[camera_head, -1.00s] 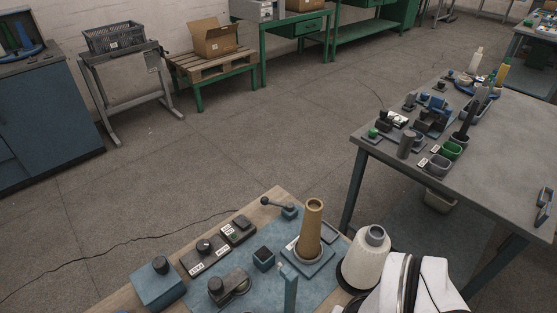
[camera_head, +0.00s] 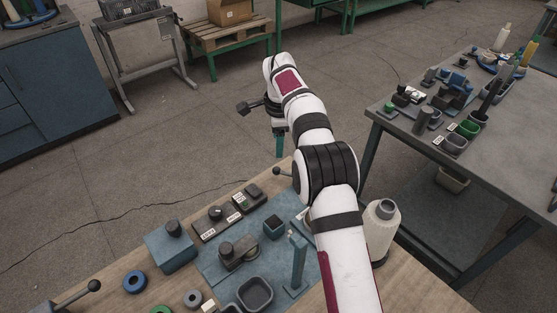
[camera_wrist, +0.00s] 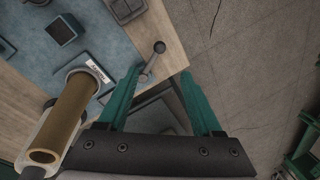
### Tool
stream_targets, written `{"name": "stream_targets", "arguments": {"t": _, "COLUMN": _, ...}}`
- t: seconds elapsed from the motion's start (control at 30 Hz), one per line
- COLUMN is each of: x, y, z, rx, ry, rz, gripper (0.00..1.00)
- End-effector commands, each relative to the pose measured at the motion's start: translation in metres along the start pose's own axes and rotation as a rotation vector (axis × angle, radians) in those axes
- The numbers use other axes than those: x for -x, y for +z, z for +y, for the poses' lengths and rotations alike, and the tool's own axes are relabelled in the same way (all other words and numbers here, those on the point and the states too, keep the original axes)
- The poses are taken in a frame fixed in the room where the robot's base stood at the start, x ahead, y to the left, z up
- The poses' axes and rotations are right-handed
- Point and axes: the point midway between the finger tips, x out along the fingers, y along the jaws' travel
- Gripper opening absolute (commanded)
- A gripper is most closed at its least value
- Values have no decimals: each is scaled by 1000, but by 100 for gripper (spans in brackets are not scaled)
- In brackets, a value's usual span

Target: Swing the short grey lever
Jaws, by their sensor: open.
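A short grey lever with a round knob (camera_wrist: 158,48) sits near the wooden bench corner in the wrist view. In the head view its knob end (camera_head: 278,171) shows at the bench's far edge, while my arm hides its base. My gripper (camera_wrist: 160,73) is open and empty, its two green fingers pointing towards the lever. In the wrist view the lever appears between the fingertips, closer to the left one. In the head view my gripper (camera_head: 279,143) hangs down at the bench's far edge. Whether a finger touches the lever cannot be told.
A brown tube (camera_wrist: 66,117) stands left of my fingers in the wrist view. Control boxes (camera_head: 220,215) and a blue post (camera_head: 298,262) stand on the bench. Another lever (camera_head: 82,292) is at lower left. Floor beyond the bench is free.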

Motion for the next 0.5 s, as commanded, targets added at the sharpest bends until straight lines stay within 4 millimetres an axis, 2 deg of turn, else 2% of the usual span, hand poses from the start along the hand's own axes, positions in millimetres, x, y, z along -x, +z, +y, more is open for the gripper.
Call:
{"name": "stream_targets", "arguments": {"t": 0.3, "x": -94, "y": 0, "z": 2, "rx": 2, "ry": 4, "rz": 0, "gripper": 67}}
{"name": "stream_targets", "arguments": {"t": 0.5, "x": -129, "y": 0, "z": 2, "rx": 1, "ry": 2, "rz": -1, "gripper": 67}}
